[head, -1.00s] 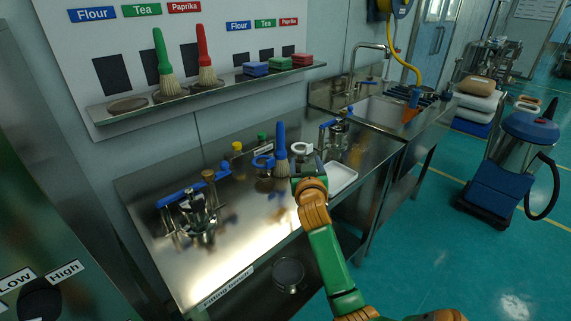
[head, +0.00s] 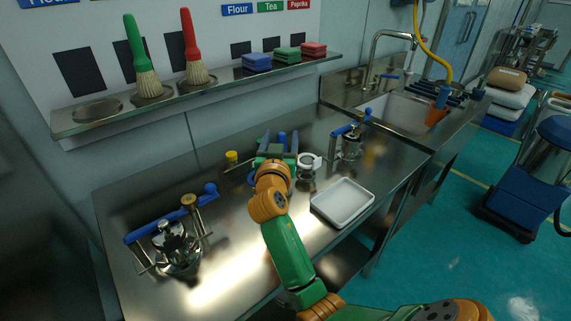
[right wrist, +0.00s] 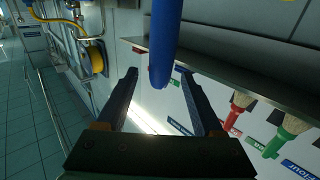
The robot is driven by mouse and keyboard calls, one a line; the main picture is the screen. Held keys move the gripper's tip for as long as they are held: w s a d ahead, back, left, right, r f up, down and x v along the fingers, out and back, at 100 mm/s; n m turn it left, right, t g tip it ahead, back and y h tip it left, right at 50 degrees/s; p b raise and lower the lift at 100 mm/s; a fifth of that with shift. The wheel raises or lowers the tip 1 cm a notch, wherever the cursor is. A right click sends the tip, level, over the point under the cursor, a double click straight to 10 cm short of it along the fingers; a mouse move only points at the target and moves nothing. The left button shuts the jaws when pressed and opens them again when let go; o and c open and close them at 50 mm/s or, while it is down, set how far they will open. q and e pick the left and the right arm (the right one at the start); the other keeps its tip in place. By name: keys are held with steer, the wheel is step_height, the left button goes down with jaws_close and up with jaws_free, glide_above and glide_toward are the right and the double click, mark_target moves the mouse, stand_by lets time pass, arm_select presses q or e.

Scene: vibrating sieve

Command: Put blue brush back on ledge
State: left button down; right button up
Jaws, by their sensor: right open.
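The blue brush (head: 282,138) stands on the steel bench, mostly hidden behind my right gripper (head: 280,143). In the right wrist view, its blue handle (right wrist: 165,45) shows between and beyond the open fingers of my right gripper (right wrist: 160,95). I cannot tell whether a finger touches it. The ledge (head: 215,85) runs along the wall. An empty round spot (head: 97,110) lies at its left end, beside the green brush (head: 141,60) and red brush (head: 193,50), which stand on it. My left gripper is not in view.
Blue, green and red blocks (head: 286,54) sit on the ledge's right part. A white tray (head: 343,203), a metal device with a blue lever (head: 175,240), another such device (head: 350,140) and a yellow-capped item (head: 232,157) stand on the bench. The sink (head: 400,112) is at the right.

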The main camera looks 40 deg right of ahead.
steer(key=shift+w+d+f, duration=0.3)
steer(key=shift+w+d, duration=0.2)
steer(key=shift+d, duration=0.05)
steer(key=shift+w+d+f, duration=0.3)
steer(key=shift+w+d, duration=0.15)
steer(key=shift+d, duration=0.05)
steer(key=shift+s+a+r, duration=0.7)
steer(key=shift+s+a, duration=0.1)
steer(key=shift+a, duration=0.15)
steer(key=c, duration=0.8)
jaws_close()
steer(key=shift+w+d+f, duration=0.15)
steer(key=shift+d+f, duration=0.1)
steer(key=shift+f, duration=0.1)
